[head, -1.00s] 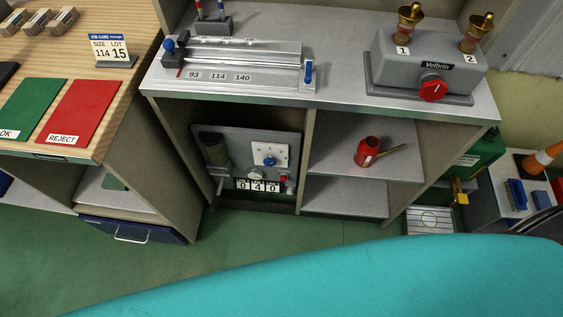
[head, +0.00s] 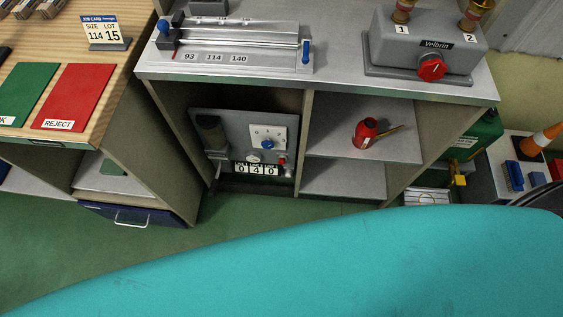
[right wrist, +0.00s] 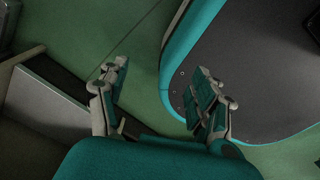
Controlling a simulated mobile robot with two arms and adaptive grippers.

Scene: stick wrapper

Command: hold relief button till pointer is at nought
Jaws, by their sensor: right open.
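A grey panel (head: 229,128) stands inside the open lower bay of the metal cabinet. It carries a white plate with a blue knob (head: 267,143), a dark cylinder (head: 211,132) at its left and a counter (head: 257,170) reading 0 4 0. A small red button-like part (head: 282,160) sits at its right edge; its label is too small to read. I cannot make out a pointer. My right gripper (right wrist: 160,84) is open and empty above the green floor in the right wrist view. Neither gripper shows in the head view.
The cabinet top (head: 340,82) bears a measuring fixture (head: 235,45) and a grey Velbrin box with a red knob (head: 432,67). A red oil can (head: 366,133) stands on the right shelf. A wooden bench (head: 100,101) is at left.

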